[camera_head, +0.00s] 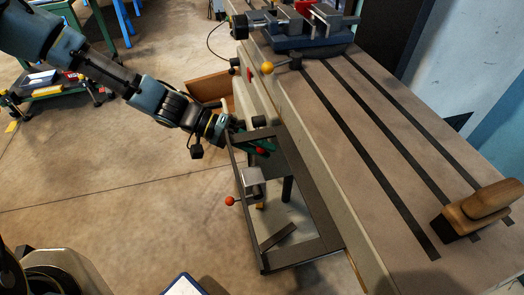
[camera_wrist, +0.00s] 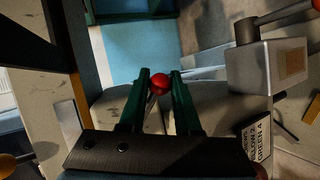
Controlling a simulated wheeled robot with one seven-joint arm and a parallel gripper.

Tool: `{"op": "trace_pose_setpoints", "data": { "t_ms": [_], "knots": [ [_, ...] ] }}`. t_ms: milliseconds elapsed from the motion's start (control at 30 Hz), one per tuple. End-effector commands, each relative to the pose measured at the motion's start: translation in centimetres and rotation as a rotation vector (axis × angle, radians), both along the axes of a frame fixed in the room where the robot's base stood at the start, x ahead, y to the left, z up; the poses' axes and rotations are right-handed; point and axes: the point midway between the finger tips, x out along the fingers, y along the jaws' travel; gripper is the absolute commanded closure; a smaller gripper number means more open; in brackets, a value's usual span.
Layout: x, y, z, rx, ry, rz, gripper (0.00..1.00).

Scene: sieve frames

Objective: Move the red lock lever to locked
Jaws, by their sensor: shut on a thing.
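My gripper (camera_head: 257,148) reaches into the dark open frame at the side of the bench, with green fingers. In the wrist view its two fingertips (camera_wrist: 160,83) are closed on a red ball knob (camera_wrist: 160,85). The knob also shows in the head view (camera_head: 261,151). A thin rod seems to run right from the knob toward a grey metal block (camera_wrist: 265,68); the join is not clear. The block also shows in the head view (camera_head: 253,182). A second red ball (camera_head: 229,201) sits on a thin rod left of the block. The lever's locked mark is not readable.
The frame (camera_head: 301,190) surrounds my gripper closely. The slotted bench top (camera_head: 340,120) lies to its right, with a wooden block (camera_head: 480,210) and a blue vise (camera_head: 300,40) on it. A partly hidden printed label (camera_wrist: 258,140) shows.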

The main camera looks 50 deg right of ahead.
Motion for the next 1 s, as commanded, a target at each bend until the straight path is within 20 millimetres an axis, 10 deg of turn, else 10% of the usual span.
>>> {"op": "trace_pose_setpoints", "data": {
  "t_ms": [767,800,1000],
  "knots": [
    [0.4,-0.23,-0.62,-0.061,-0.09,0.0,1.0],
    [0.4,-0.23,-0.62,-0.061,-0.089,0.0,0.66],
    [0.4,-0.25,-0.57,-0.061,-0.089,0.0,0.44]
  ]
}}
